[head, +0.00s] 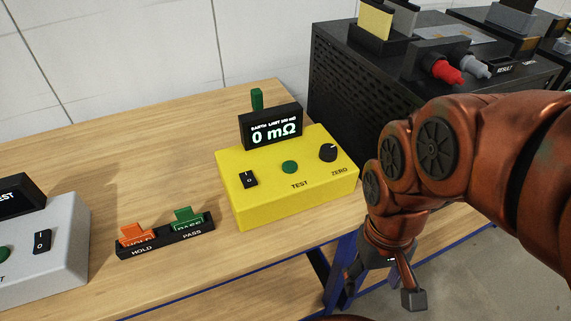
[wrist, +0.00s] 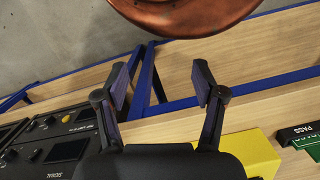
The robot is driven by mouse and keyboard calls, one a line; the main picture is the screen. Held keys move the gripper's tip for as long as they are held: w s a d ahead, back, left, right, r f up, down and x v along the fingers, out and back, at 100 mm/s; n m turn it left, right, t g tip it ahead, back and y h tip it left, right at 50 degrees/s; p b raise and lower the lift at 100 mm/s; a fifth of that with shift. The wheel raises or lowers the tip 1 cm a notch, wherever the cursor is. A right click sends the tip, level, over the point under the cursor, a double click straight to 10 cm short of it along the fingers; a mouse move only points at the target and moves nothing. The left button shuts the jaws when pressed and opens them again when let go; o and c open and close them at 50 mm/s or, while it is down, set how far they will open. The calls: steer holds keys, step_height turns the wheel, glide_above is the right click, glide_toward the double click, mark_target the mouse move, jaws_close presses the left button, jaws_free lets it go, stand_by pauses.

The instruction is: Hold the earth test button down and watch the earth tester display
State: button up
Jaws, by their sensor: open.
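The yellow earth tester (head: 290,190) stands on the wooden bench in the head view. Its black display (head: 272,130) reads "0 mΩ" with a small line of text above it. In the wrist view my gripper (wrist: 160,82) shows spread fingers, with a yellow edge (wrist: 262,155) of the tester behind.
A black holder (head: 165,238) with an orange HOLD tag and a green PASS tag lies left of the tester. A grey tester (head: 40,255) stands at far left. A large black unit (head: 345,90) with red and grey plugs stands behind right.

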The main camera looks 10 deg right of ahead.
stand_by(0.5)
jaws_close()
stand_by(0.4)
stand_by(1.2)
